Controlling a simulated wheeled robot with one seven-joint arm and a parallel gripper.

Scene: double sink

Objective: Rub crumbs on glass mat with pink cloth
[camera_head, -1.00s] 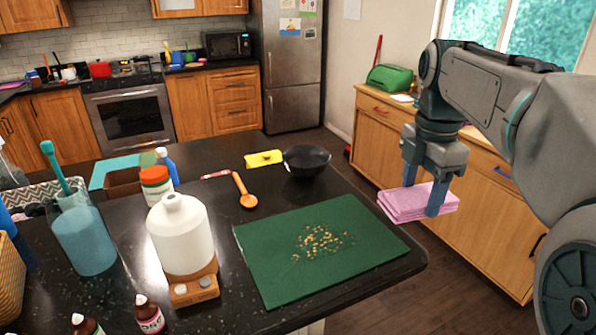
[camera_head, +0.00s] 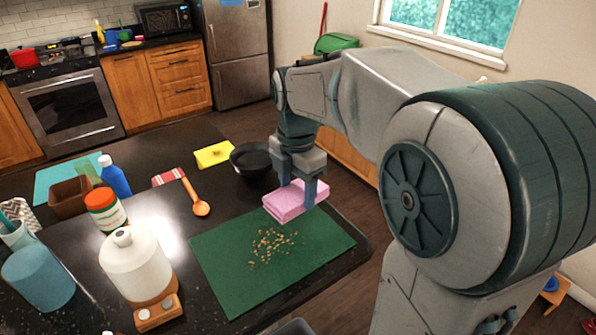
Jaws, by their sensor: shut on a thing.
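My gripper (camera_head: 300,190) is shut on the folded pink cloth (camera_head: 286,204). It holds the cloth at the back right edge of the green mat (camera_head: 225,278), seemingly a little above it; the exact height is hard to tell. The mat lies flat on the dark counter near its right corner. Tan crumbs (camera_head: 270,245) lie scattered in a patch near the middle of the mat, to the front left of the cloth. Part of the cloth is hidden behind the fingers.
A black bowl (camera_head: 250,160) stands just behind the cloth, left of my gripper. The counter's right edge is close to the mat.

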